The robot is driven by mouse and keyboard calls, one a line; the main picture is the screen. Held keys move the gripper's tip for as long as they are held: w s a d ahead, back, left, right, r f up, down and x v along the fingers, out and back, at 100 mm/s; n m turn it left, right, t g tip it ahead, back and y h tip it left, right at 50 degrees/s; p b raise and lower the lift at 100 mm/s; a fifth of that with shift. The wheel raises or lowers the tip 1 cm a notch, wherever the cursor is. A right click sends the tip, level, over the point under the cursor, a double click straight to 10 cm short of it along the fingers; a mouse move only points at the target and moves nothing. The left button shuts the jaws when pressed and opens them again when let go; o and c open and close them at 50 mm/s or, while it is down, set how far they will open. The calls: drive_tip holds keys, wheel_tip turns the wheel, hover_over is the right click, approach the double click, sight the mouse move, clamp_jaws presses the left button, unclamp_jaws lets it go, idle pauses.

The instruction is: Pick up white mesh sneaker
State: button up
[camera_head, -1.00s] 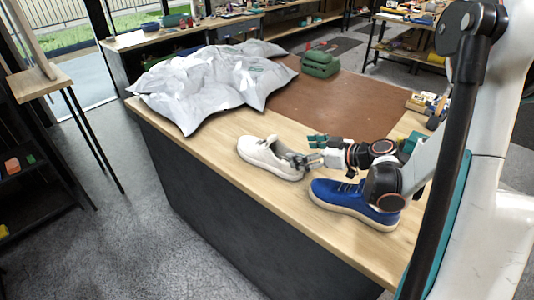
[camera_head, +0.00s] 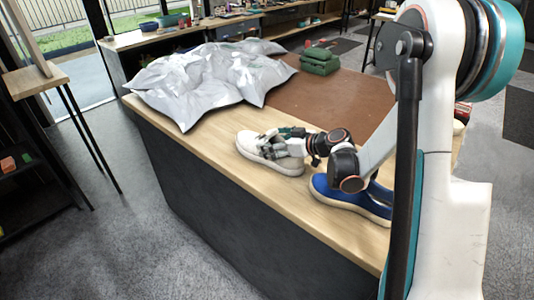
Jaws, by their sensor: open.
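The white mesh sneaker (camera_head: 252,146) lies upright on the light wooden edge of the workbench, left of the blue sneaker. My gripper (camera_head: 273,142) is at the sneaker, its fingers over the upper and the opening. The gripper is open. It covers much of the sneaker's top, so I cannot tell whether the fingers touch it.
A blue sneaker (camera_head: 330,190) stands just to the right, partly behind my arm. Crumpled silvery bags (camera_head: 205,80) lie on the bench (camera_head: 170,130) at the back left. A green case (camera_head: 319,62) stands on the brown mat (camera_head: 325,98), which has free room.

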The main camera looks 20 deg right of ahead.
drive_tip(key=shift+w+a+f, duration=0.15)
drive_tip(key=shift+w+a, duration=0.1)
drive_tip(key=shift+w, duration=0.1)
drive_tip(key=c, duration=1.4)
drive_tip(key=shift+c, duration=0.2)
